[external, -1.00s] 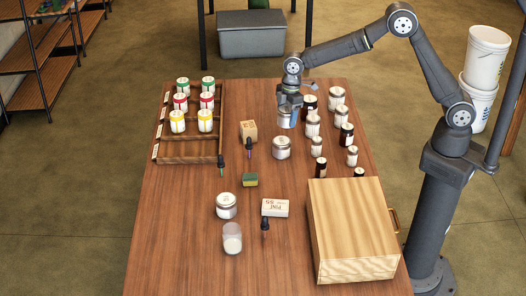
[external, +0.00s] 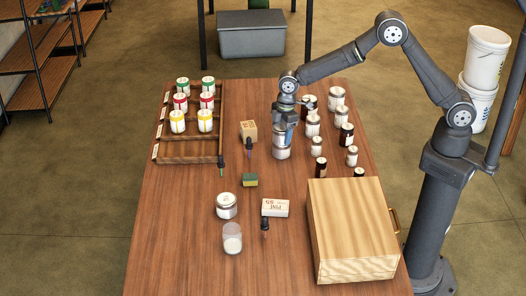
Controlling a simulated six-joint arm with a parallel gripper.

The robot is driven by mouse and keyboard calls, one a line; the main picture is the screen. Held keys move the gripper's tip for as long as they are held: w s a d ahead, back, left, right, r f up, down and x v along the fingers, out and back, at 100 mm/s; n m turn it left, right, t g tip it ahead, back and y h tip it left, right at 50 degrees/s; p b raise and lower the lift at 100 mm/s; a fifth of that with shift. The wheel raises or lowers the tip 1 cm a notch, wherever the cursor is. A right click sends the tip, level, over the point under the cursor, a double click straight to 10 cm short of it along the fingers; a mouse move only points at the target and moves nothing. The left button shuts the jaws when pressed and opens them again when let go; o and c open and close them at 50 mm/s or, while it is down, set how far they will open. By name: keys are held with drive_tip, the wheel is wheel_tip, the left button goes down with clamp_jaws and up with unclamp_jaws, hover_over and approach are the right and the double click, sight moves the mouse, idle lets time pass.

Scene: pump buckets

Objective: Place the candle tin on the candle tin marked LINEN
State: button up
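My gripper (external: 283,124) is at the back middle of the table, pointing down and shut on a candle tin (external: 280,137) with a pale body. That tin is directly above another candle tin (external: 281,153) standing on the table. The two look lined up and touching or nearly so; I cannot tell if any gap is left. My fingers hide much of the upper tin. The lettering on the lower tin is too small to read, so I cannot confirm LINEN. Another lidded tin (external: 226,206) stands alone nearer the front.
Several jars and dark bottles (external: 313,125) stand close to the right of my gripper. A small box (external: 248,130) and dropper (external: 249,148) are to the left. A rack (external: 190,158) holds coloured tins. A wooden box (external: 352,230) fills the front right.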

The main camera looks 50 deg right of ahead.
sight(282, 126)
drive_tip(key=o, duration=0.3)
drive_tip(key=shift+o, duration=0.2)
drive_tip(key=shift+r, duration=0.1)
drive_tip(key=r, duration=0.4)
drive_tip(key=d+r, duration=0.1)
drive_tip(key=r, duration=0.7)
drive_tip(key=shift+s+d, duration=0.2)
drive_tip(key=f, duration=0.4)
drive_tip(key=a+f, duration=0.1)
drive_tip(key=f, duration=0.7)
drive_tip(key=shift+w+a+f, duration=0.2)
drive_tip(key=shift+a, duration=0.05)
wheel_tip(282, 126, up, 3)
drive_tip(key=shift+r, duration=0.65)
